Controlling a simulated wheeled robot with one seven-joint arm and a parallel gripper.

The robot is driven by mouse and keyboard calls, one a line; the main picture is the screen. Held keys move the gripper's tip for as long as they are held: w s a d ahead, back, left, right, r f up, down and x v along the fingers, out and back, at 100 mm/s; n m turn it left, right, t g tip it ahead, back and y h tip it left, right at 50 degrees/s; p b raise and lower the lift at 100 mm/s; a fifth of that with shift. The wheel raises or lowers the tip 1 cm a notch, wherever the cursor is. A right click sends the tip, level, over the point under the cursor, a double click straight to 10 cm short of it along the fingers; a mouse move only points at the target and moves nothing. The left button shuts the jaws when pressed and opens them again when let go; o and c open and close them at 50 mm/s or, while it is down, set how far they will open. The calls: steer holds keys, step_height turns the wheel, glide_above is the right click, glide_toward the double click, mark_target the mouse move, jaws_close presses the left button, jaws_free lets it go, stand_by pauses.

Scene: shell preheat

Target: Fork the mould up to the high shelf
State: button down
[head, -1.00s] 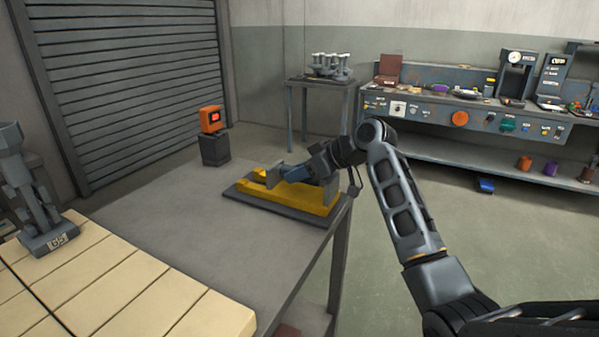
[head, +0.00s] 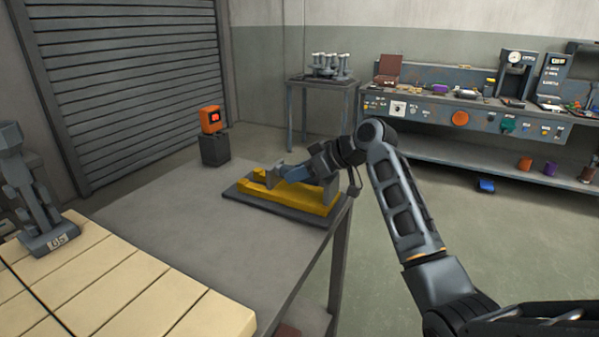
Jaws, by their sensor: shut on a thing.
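My gripper (head: 297,173) is at a yellow cradle (head: 318,201) on a dark base plate, near the right edge of the grey table. It is shut on a small blue-grey piece at the cradle, perhaps a tool handle. My wrist hides part of it, and I cannot tell whether the piece touches the cradle. A grey metal form with a numbered tag (head: 45,225) stands on pale slabs at the far left. It may be the mould, but I cannot tell. No high shelf can be made out for certain.
An orange device (head: 211,120) stands on a dark block at the table's back. A small stand (head: 320,82) with several grey metal pieces is behind. A cluttered workbench (head: 455,113) runs along the back right. The grey tabletop (head: 190,220) is clear in the middle.

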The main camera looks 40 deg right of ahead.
steer(key=shift+r+p, duration=2.9)
steer(key=shift+r, duration=1.2)
steer(key=shift+f, duration=0.1)
steer(key=c, duration=1.3)
jaws_free()
steer(key=shift+c, duration=0.2)
jaws_close()
